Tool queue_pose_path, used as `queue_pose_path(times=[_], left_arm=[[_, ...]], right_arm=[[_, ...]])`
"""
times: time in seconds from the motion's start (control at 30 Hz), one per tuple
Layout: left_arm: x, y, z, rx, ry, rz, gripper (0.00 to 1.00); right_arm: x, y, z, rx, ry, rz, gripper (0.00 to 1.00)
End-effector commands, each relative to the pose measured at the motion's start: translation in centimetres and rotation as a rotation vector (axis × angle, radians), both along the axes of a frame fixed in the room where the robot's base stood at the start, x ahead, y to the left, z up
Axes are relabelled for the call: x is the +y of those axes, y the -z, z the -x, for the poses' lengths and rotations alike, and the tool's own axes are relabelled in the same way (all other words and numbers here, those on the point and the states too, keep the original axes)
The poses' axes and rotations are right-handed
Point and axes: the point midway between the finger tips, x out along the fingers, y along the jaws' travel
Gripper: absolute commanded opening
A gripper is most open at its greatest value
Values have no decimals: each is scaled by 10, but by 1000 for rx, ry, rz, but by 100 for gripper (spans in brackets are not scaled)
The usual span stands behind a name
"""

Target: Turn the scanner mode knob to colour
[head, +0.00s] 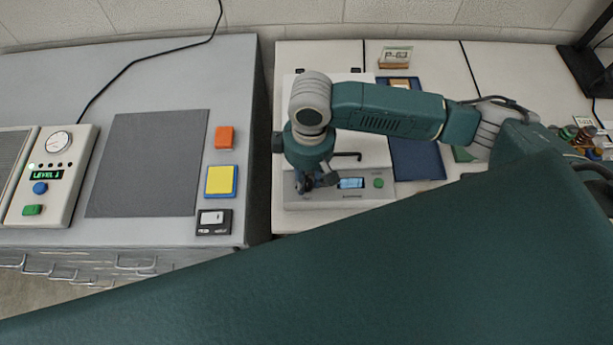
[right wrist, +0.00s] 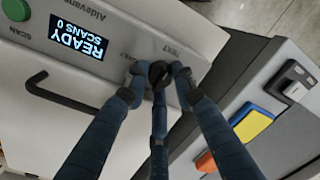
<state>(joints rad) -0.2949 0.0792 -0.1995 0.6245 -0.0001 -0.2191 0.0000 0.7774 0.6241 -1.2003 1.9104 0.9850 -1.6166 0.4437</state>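The white scanner (head: 372,150) stands on the right-hand counter. It also shows in the right wrist view (right wrist: 95,100), upside down, its lit display (right wrist: 76,38) reading "READY SCANS 0". The dark mode knob (right wrist: 158,72) is on its front panel; a label reading "TEXT" is beside it and another label is too small to read. My right gripper (right wrist: 159,74) has its fingertips on both sides of the knob, seemingly touching it. In the head view this gripper (head: 316,184) hides the knob. The knob's pointer direction cannot be made out. My left gripper is not in view.
A black handle (right wrist: 70,95) sticks out from the scanner lid. A green button (head: 379,183) is right of the display. A grey desk at left holds a dark mat (head: 148,165), an orange block (head: 224,137) and a yellow-blue block (head: 221,181). A gap separates desk and counter.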

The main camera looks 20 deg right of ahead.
Motion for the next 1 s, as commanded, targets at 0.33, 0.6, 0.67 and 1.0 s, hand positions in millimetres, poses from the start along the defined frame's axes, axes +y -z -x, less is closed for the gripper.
queue_pose_path(times=[0.33, 0.6, 0.67, 1.0], left_arm=[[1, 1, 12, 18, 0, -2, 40], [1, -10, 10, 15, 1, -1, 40], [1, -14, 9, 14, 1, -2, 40], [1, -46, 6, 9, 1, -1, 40]], right_arm=[[1, -1, -1, -3, -2, -4, 0], [2, -4, -2, -4, -62, -3, 0], [2, -5, -2, -4, -93, -4, 0], [4, -7, -2, -5, -374, -7, 0]])
